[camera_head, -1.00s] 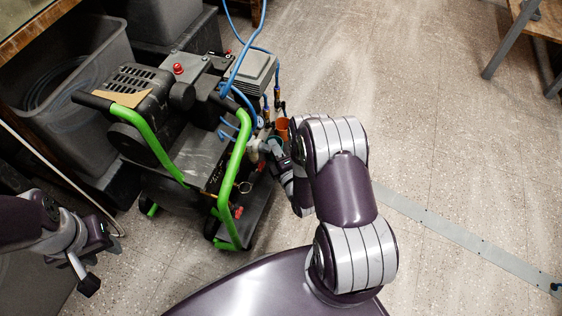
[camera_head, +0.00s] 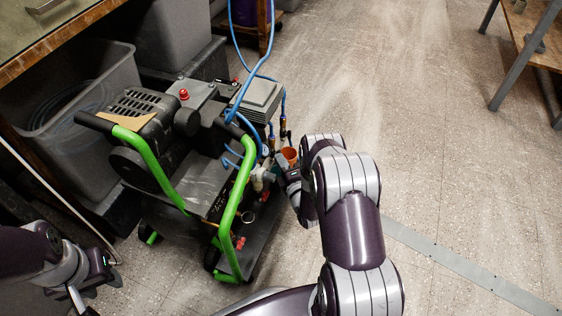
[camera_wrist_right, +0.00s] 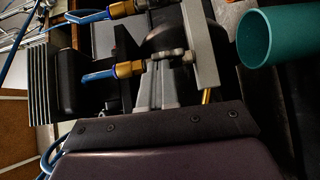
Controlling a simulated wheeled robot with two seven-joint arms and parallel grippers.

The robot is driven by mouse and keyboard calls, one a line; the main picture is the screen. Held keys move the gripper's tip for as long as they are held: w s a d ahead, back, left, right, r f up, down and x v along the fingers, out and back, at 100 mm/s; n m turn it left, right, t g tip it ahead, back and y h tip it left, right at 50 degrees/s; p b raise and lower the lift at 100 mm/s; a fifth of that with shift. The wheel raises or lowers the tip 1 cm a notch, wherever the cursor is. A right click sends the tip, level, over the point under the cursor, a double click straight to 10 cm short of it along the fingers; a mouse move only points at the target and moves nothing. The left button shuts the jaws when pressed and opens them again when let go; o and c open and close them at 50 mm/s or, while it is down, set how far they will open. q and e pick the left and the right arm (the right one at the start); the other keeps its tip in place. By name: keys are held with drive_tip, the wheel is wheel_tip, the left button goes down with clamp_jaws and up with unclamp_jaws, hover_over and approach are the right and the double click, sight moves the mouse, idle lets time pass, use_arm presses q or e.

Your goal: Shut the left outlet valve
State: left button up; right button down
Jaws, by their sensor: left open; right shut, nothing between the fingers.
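The compressor (camera_head: 185,150) is a dark machine with green handles, standing at left centre in the head view. Blue hoses run to small brass outlet fittings on its right side. The right wrist view shows two brass fittings, an upper one (camera_wrist_right: 127,8) and a lower one (camera_wrist_right: 128,69), each with a blue hose. I cannot tell which is the left outlet valve. My right gripper (camera_wrist_right: 165,68) is shut and empty, close by the lower fitting; whether it touches is unclear. My left gripper (camera_head: 82,300) is open, low at the left, partly cut off and away from the fittings.
An orange cup (camera_head: 290,157) is beside my right gripper in the head view, and a teal cup (camera_wrist_right: 283,37) is close at the right in the wrist view. Grey bins (camera_head: 75,90) stand behind the compressor.

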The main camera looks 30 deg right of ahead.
drive_tip(key=shift+r+g+p, duration=0.25)
drive_tip(key=shift+g+p, duration=0.05)
drive_tip(key=shift+p, duration=0.2)
drive_tip(key=shift+w+d+r+m+g+y+p, duration=0.4)
drive_tip(key=shift+m+g+y+p, duration=0.3)
drive_tip(key=shift+m+g+p, duration=0.45)
drive_tip(key=shift+w+d+r+m+g+y+p, duration=0.25)
drive_tip(key=shift+w+d+m+g+y+p, duration=0.2)
drive_tip(key=shift+d+m+g+y+p, duration=0.65)
drive_tip(key=shift+w+r+m+g+y+p, duration=0.35)
drive_tip(key=shift+m+g+p, duration=0.5)
drive_tip(key=shift+g+p, duration=0.7)
drive_tip(key=shift+w+d+f, duration=0.15)
drive_tip(key=shift+w+d, duration=0.15)
drive_tip(key=shift+w, duration=0.05)
